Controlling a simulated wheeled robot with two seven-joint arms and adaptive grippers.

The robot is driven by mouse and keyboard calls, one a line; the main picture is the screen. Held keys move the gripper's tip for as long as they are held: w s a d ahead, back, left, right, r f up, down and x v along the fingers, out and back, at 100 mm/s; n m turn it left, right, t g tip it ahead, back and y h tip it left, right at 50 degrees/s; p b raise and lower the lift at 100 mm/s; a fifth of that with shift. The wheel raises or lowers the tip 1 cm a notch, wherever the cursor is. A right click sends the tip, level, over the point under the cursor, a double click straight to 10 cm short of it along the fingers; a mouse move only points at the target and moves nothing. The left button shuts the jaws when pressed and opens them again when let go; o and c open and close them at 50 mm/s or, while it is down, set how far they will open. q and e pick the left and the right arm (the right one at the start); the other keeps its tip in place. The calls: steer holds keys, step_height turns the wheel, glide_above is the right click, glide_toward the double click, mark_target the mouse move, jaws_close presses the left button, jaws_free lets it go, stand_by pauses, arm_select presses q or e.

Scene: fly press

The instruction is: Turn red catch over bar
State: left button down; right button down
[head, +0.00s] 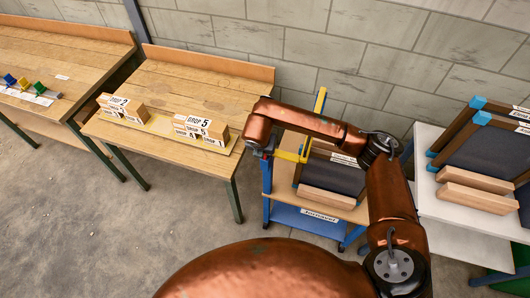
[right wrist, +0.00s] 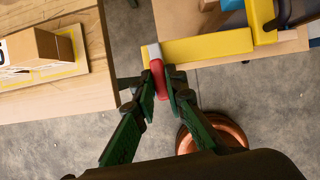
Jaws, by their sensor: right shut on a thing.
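The red catch (right wrist: 159,76) shows in the right wrist view at the left end of the yellow bar (right wrist: 205,47), with a pale piece (right wrist: 154,51) at its top. My right gripper (right wrist: 161,91) is shut on the catch, one green finger on each side. The catch points from the bar end toward my gripper; whether it lies over the bar I cannot tell. In the head view the yellow bar (head: 290,156) shows under my right forearm, which hides the catch. My left gripper is in neither view.
A blue-framed stand (head: 310,221) with a dark panel (head: 331,177) is below my right arm. A wooden table (head: 190,92) with labelled blocks (head: 201,129) is to the left. A white-topped table (head: 450,220) with panels is to the right. Floor is clear in front.

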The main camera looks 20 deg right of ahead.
steer(key=shift+m, duration=0.5)
steer(key=c, duration=2)
jaws_free()
steer(key=shift+o, duration=0.2)
steer(key=shift+r, duration=0.1)
steer(key=v, duration=1.1)
steer(key=shift+a+r, duration=0.3)
steer(key=shift+r, duration=0.1)
